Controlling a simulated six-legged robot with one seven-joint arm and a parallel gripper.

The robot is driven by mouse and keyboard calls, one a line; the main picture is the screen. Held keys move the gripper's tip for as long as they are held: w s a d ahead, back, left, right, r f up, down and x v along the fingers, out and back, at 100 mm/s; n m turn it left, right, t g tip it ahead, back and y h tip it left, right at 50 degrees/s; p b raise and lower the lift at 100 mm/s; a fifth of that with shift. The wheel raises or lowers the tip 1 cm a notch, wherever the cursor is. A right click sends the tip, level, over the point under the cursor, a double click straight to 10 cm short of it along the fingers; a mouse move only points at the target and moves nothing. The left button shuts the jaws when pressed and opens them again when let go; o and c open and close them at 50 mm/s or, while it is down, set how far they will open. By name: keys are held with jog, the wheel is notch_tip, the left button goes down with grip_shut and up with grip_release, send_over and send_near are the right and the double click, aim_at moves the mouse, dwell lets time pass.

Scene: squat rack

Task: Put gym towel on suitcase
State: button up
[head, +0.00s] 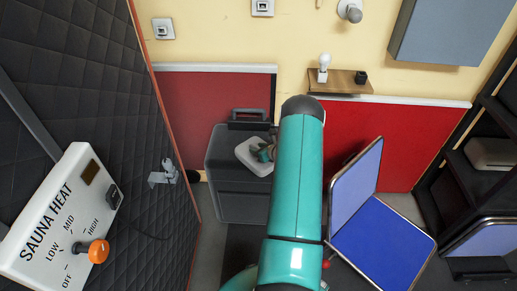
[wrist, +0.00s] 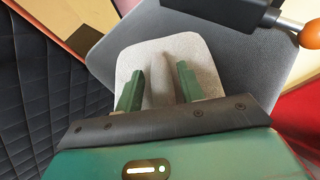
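The pale grey gym towel (head: 247,161) lies over the upper face of the dark grey suitcase (head: 235,204), below its raised handle. In the wrist view the towel (wrist: 178,46) is a rounded flat shape with a darker fold down its middle, and the suitcase (wrist: 255,62) extends around it. My gripper (wrist: 158,84) is over the towel with its two green fingers spread apart, one on each side of the fold. In the head view my gripper (head: 266,152) is partly hidden by my arm. I cannot tell whether the fingers touch the towel.
A blue folding chair (head: 382,240) stands right of my arm. A wooden shelf (head: 338,83) with a bulb is on the wall above. The sauna heat panel (head: 60,220) and black padded wall (head: 95,90) are at left. A dark rack (head: 480,150) stands at right.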

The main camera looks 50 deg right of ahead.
jog(key=shift+o, duration=0.3)
jog(key=shift+r, duration=0.1)
jog(key=shift+s+r, duration=0.15)
jog(key=shift+r, duration=0.05)
jog(key=v, duration=1.2)
jog(key=w+a+r+n+y, duration=0.4)
jog(key=w+a+r+n, duration=0.3)
jog(key=a+r, duration=0.4)
jog(key=a+r+n+g+y, duration=0.2)
jog(key=a+r+n, duration=0.35)
jog(key=a, duration=0.35)
jog(key=a+r+n+g+y, duration=0.1)
jog(key=a+r+n+g, duration=0.1)
jog(key=a+r+n, duration=0.55)
jog(key=s+a+r+n+g+h, duration=0.1)
jog(key=s+a+r+n+g, duration=0.2)
jog(key=a, duration=0.5)
jog(key=s+a+r+n+g, duration=0.1)
jog(key=s+a+r+n, duration=0.35)
jog(key=a, duration=0.35)
jog(key=s+a+r+n+h, duration=0.2)
jog(key=s+n, duration=0.3)
jog(key=s+a+r+n+t+h, duration=0.1)
jog(key=s+r+n+h, duration=0.1)
jog(key=s+n, duration=0.2)
jog(key=s, duration=0.2)
jog(key=shift+s+a+r+n+h, duration=0.15)
jog(key=shift+s+a+n+h, duration=0.15)
jog(key=shift+a+n+h, duration=0.1)
